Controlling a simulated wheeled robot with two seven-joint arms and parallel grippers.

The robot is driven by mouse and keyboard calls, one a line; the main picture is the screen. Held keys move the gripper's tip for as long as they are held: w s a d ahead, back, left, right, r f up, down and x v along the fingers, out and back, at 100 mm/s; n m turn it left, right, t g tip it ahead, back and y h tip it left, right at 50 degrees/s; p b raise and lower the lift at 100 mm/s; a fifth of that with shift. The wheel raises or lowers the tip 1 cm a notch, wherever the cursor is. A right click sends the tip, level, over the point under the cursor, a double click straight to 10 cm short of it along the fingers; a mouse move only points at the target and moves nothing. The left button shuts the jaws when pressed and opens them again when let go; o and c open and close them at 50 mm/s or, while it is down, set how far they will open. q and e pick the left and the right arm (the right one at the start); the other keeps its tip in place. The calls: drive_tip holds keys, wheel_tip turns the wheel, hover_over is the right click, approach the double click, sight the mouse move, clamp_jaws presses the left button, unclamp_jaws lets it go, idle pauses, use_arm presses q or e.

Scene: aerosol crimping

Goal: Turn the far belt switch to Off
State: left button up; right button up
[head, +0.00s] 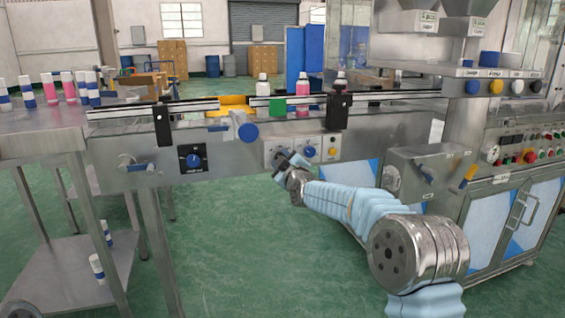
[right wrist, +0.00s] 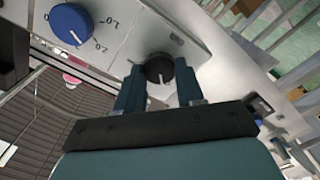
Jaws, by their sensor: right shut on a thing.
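A pale control box (head: 300,149) with a blue dial (head: 309,151) and a yellow button (head: 332,152) is mounted on the front of the conveyor. My right gripper (head: 287,160) is at the left part of this box. In the right wrist view a black round switch knob (right wrist: 160,67) with a white pointer mark sits between the fingertips of the right gripper (right wrist: 160,88), which is shut on it. The blue dial (right wrist: 72,24) with printed marks shows beside it. In the head view the gripper mostly hides the black knob. My left gripper is out of view.
Bottles stand on the conveyor (head: 385,96) behind its guide rails. A separate dark panel with a blue knob (head: 193,160) is to the left. Green floor lies open below.

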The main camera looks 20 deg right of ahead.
drive_tip(key=shift+n, duration=0.5)
drive_tip(key=o, duration=1)
drive_tip(key=shift+o, duration=0.2)
drive_tip(key=s+b, duration=0.2)
drive_tip(key=s, duration=1.2)
drive_tip(key=shift+d+b, duration=0.25)
drive_tip(key=shift+b, duration=0.05)
drive_tip(key=shift+w, duration=0.1)
